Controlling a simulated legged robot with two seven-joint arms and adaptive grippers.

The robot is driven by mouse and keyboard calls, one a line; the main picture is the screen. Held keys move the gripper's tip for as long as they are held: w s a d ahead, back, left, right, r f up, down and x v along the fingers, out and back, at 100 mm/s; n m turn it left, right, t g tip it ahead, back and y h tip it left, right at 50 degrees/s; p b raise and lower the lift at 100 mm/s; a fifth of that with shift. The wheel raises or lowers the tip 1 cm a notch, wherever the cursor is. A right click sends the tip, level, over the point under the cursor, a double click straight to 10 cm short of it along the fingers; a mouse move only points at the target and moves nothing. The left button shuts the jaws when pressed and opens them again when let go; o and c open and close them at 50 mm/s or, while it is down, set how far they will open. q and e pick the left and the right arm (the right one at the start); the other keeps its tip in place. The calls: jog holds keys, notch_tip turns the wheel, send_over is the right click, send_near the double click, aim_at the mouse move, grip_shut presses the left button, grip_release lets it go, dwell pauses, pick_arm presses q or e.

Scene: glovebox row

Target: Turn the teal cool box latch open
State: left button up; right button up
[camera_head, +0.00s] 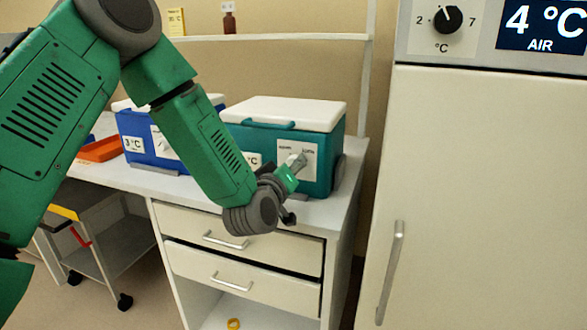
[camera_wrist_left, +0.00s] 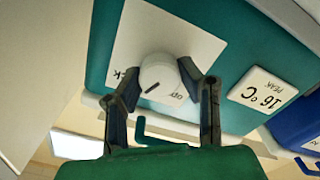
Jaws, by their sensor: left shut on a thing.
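The teal cool box (camera_head: 328,150) with a white lid stands on the bench in the head view. Its front bears a white plate (camera_wrist_left: 205,48) with lettering, partly covered, and a round white latch knob (camera_wrist_left: 160,78) with a dark mark. In the wrist view the picture is turned over and the mark slants toward lower left. My left gripper (camera_head: 294,168) is at the box front, its fingers on both sides of the knob, shut on it; the fingers also show in the wrist view (camera_wrist_left: 160,72). My right gripper is not in view.
A blue cool box (camera_head: 135,128) and an orange tray (camera_head: 100,149) stand to the left on the bench. Drawers (camera_head: 240,240) are below. A tall white cabinet (camera_head: 480,190) with a dial and "4 °C" display closes off the right. A trolley (camera_head: 98,262) stands at lower left.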

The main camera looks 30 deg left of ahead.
pick_arm(q)
jog(key=n, duration=0.3)
jog(key=shift+a+f+b, duration=0.1)
jog(key=shift+a+b, duration=0.05)
jog(key=shift+b, duration=0.25)
jog(key=n+b, duration=0.1)
jog(key=n, duration=0.2)
jog(key=shift+n, duration=0.3)
jog(key=n+b, duration=0.2)
jog(key=n, duration=0.1)
jog(key=shift+f, duration=0.1)
jog(key=shift+n+b, duration=1.15)
jog(key=shift+n, duration=0.85)
jog(key=o, duration=1.1)
jog(key=shift+f, duration=0.1)
jog(key=shift+o, duration=0.2)
jog(key=shift+a, duration=0.1)
